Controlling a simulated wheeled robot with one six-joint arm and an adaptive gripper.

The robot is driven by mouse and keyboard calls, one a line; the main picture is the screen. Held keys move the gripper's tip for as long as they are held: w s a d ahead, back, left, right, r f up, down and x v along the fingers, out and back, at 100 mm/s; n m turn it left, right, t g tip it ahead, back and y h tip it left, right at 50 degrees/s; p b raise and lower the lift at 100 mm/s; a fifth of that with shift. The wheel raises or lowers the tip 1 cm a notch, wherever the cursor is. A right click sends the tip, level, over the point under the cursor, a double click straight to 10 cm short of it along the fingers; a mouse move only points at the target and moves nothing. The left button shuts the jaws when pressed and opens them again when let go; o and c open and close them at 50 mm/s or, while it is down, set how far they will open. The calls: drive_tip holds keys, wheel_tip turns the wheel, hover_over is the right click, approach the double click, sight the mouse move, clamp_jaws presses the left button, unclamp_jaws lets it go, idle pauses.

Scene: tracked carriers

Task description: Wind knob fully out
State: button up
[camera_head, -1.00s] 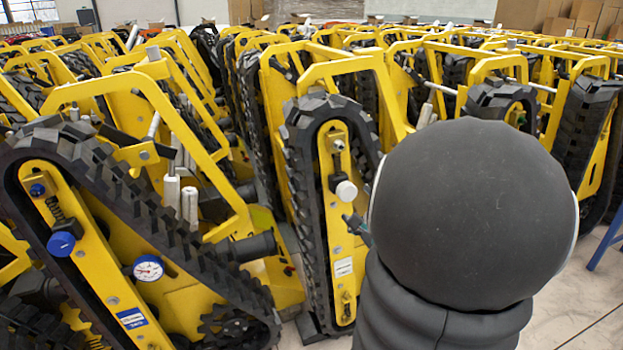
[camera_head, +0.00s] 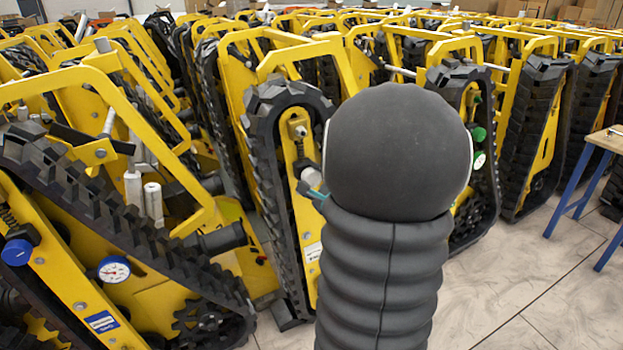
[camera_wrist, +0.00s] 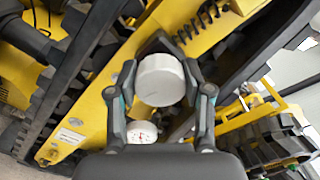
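The white knob (camera_head: 311,177) sits on the yellow frame inside the middle carrier's track (camera_head: 268,165). My rounded dark wrist and arm cover part of it in the head view. In the wrist view the knob (camera_wrist: 160,80) fills the space between the two fingertips of my gripper (camera_wrist: 161,72), with one finger on each side. The fingertips are at or very close to its sides; I cannot tell whether they press on it. A dial gauge with a white face (camera_wrist: 142,132) shows just below the knob, partly hidden by my gripper's body.
The left carrier has a blue knob (camera_head: 17,252) and a dial gauge (camera_head: 114,269). The right carrier has a green knob (camera_head: 478,134). More yellow carriers stand close behind. A blue-legged table (camera_head: 604,138) is at the right; the floor (camera_head: 520,270) before it is clear.

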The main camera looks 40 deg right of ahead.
drive_tip(key=c, duration=0.4)
drive_tip(key=shift+c, duration=0.2)
drive_tip(key=shift+n, duration=0.4)
